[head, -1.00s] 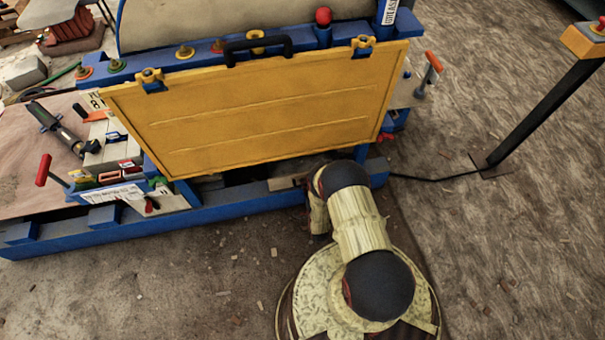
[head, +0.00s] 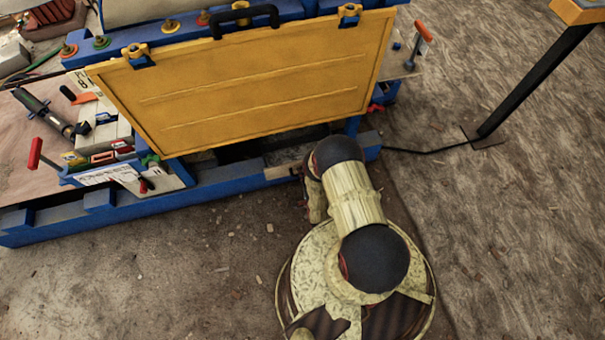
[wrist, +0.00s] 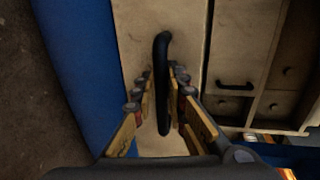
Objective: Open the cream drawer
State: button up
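In the wrist view a cream drawer front (wrist: 135,25) fills the middle, with a long black bar handle (wrist: 162,60) on it. My gripper (wrist: 161,76) is open, with one finger on each side of this handle. A narrow gap shows between the handle and the left finger; the right finger is very close to it, and I cannot tell whether they touch. In the head view my gripper and the drawer are hidden; my arm reaches in under the yellow panel.
Further cream fronts with a smaller black handle (wrist: 236,86) and small knobs lie to the right in the wrist view. A blue frame member (wrist: 80,50) runs along the left. In the head view the yellow panel (head: 245,85) overhangs the blue base beam (head: 110,215). Open floor lies in front.

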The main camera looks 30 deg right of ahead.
jog(key=o, duration=0.3)
jog(key=shift+w, duration=0.1)
